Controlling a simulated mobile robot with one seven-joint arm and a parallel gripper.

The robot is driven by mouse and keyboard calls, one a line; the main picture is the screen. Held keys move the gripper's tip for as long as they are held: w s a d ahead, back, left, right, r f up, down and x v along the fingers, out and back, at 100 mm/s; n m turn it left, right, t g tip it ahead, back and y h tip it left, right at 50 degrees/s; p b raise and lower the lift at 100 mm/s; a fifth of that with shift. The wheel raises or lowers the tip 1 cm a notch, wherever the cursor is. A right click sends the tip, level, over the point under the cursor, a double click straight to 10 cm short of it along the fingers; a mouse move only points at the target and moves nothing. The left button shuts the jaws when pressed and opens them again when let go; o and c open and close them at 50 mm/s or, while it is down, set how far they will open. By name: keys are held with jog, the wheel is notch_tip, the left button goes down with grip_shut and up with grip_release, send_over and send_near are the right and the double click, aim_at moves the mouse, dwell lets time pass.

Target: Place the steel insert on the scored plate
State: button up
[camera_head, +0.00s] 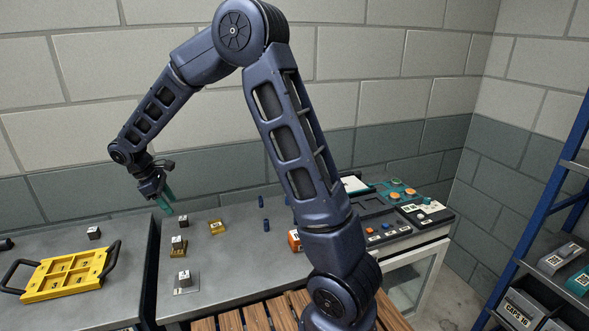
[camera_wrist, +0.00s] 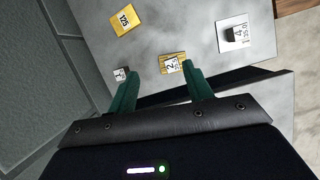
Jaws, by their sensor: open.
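My gripper (camera_head: 168,195) is open and empty, above the grey table's left part; its green fingers also show in the wrist view (camera_wrist: 160,72). Several small steel blocks with printed tops are in view, and I cannot tell which is the task's insert. A small block (camera_head: 183,221) stands on the bare table, a second (camera_head: 177,241) on a brass-coloured plate (camera_head: 179,254), a third (camera_head: 184,277) on a grey plate (camera_head: 187,290). A further brass-coloured plate (camera_head: 217,228) has no block on it. Scoring on the plates is too small to make out.
A yellow carrier (camera_head: 65,275) with black handles and another block (camera_head: 94,233) are on the left table, across a gap. Blue pegs (camera_head: 262,200), an orange box (camera_head: 295,240) and a control panel (camera_head: 395,228) lie to the right. A blue shelf rack (camera_head: 550,210) stands far right.

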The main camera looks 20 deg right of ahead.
jog(key=s+d+r+m+y, duration=0.1)
jog(key=s+d+r+m, duration=0.15)
jog(key=d+r, duration=0.4)
jog(key=s+d+r+m+t, duration=0.1)
jog(key=s+d+r+m, duration=0.15)
jog(key=d, duration=0.65)
jog(key=s+d+r+m+y, duration=0.1)
jog(key=d+r+m, duration=0.2)
jog(key=d+r, duration=0.35)
jog(key=s+d+m+t+y, duration=0.2)
jog(key=s+d+m, duration=0.6)
jog(key=s+d, duration=0.7)
jog(key=shift+s+d+r+t, duration=0.15)
jog(key=shift+s+d+t, duration=0.2)
jog(key=shift+t, duration=0.45)
